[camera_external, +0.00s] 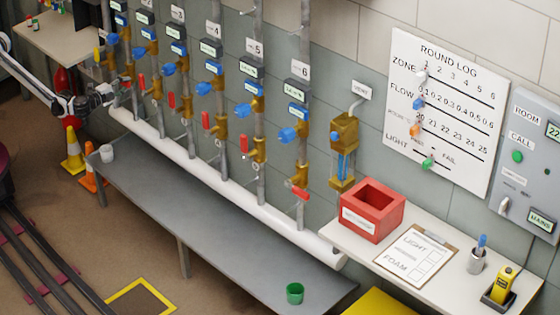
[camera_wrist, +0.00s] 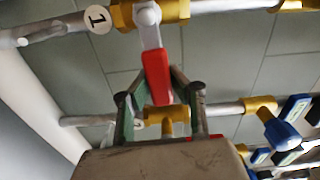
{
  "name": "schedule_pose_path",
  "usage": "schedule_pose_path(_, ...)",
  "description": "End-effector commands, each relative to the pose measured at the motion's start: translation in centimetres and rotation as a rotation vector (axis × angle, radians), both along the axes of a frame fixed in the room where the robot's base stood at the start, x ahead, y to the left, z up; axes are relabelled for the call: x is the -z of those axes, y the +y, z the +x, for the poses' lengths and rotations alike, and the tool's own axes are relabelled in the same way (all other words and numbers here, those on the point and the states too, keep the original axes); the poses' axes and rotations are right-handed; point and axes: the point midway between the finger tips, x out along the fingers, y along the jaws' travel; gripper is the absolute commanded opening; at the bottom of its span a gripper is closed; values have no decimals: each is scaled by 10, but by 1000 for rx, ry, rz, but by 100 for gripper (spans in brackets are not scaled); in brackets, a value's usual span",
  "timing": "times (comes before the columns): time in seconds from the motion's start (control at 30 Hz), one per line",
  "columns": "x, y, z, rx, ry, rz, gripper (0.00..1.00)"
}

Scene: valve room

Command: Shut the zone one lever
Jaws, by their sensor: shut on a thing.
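The zone one lever (camera_wrist: 157,75) has a red grip on a pale arm and pivots at a brass valve body (camera_wrist: 160,12) beside a round "1" label (camera_wrist: 98,18). In the wrist view it looks roughly crosswise to its pipe (camera_wrist: 52,27). My gripper (camera_wrist: 160,85) is shut on the red grip, with one finger on each side. In the external view my gripper (camera_external: 106,93) is at the far left, at the lower part of the first pipe. The lever's pose is hard to make out there.
Neighbouring pipes carry red levers (camera_external: 206,120) and blue handles (camera_external: 243,110); the zone six lever (camera_external: 299,193) is tilted sideways. A grey bench (camera_external: 210,215) runs below, holding a white cup (camera_external: 106,153) and a green cup (camera_external: 294,293). Cones (camera_external: 73,152) stand on the floor at left.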

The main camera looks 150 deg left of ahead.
Motion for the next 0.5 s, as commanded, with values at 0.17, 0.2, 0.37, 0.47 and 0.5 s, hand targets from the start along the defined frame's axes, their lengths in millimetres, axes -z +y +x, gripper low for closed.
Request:
schedule_pose_path(0.17, 4, 0, 0, -1, 39, -11, 0)
schedule_pose_path(0.2, 4, 0, 0, -1, 45, -13, 0)
schedule_pose_path(0.37, 5, 0, 0, -1, 54, -15, 0)
schedule_pose_path(0.47, 5, 0, 0, -1, 55, -15, 0)
schedule_pose_path(0.5, 5, -1, 0, -1, 55, -15, 0)
